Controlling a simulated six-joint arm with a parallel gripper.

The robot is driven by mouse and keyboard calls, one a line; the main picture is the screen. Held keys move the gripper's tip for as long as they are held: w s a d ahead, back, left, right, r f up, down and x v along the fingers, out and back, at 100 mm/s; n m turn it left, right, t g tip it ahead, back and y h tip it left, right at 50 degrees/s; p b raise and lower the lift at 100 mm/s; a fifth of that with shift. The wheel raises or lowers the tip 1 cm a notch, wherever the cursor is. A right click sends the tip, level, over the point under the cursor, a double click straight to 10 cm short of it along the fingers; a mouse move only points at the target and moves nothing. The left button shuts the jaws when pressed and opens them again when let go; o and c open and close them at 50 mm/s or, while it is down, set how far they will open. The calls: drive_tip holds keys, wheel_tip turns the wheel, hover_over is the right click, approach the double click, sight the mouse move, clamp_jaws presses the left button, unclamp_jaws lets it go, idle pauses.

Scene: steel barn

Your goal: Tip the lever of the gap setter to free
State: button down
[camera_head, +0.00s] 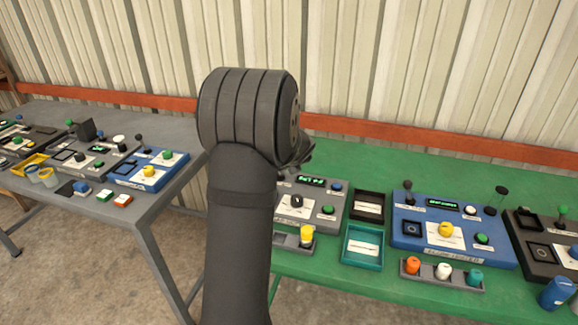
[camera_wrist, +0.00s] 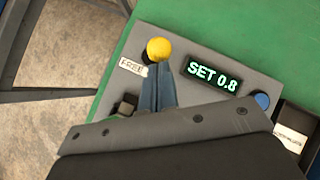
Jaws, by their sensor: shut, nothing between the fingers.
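The gap setter (camera_wrist: 205,98) is a grey panel on the green table, with a lit display (camera_wrist: 212,76) reading "SET 0.8" and a blue button (camera_wrist: 262,101). Its lever shows as a yellow ball knob (camera_wrist: 159,49) near the panel's far left corner, beside a label (camera_wrist: 132,66) that seems to read "FREE". My gripper (camera_wrist: 160,72) is shut and empty, its tips right at the near side of the knob; I cannot tell whether they touch. In the head view the gap setter (camera_head: 326,220) is partly behind my arm, which hides the lever and my fingers.
A blue panel (camera_head: 405,235) and dark and teal trays (camera_head: 361,262) stand right of the gap setter. A yellow peg (camera_head: 307,235) stands in a grey holder in front. A grey table (camera_head: 180,128) with more panels is at left, across a floor gap.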

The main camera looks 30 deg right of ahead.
drive_tip(key=shift+w+a+r+g+h, duration=0.2)
drive_tip(key=shift+w+a+g+h, duration=0.1)
drive_tip(key=shift+w+a, duration=0.1)
drive_tip(key=shift+w+a+r, duration=0.15)
drive_tip(key=shift+w+a, duration=1.4)
drive_tip(key=shift+w+a, duration=0.1)
drive_tip(key=shift+r, duration=0.1)
drive_tip(key=w+a+v, duration=0.1)
drive_tip(key=a+v, duration=0.1)
drive_tip(key=v, duration=1.1)
drive_tip(key=shift+a+r, duration=0.3)
drive_tip(key=shift+a, duration=0.15)
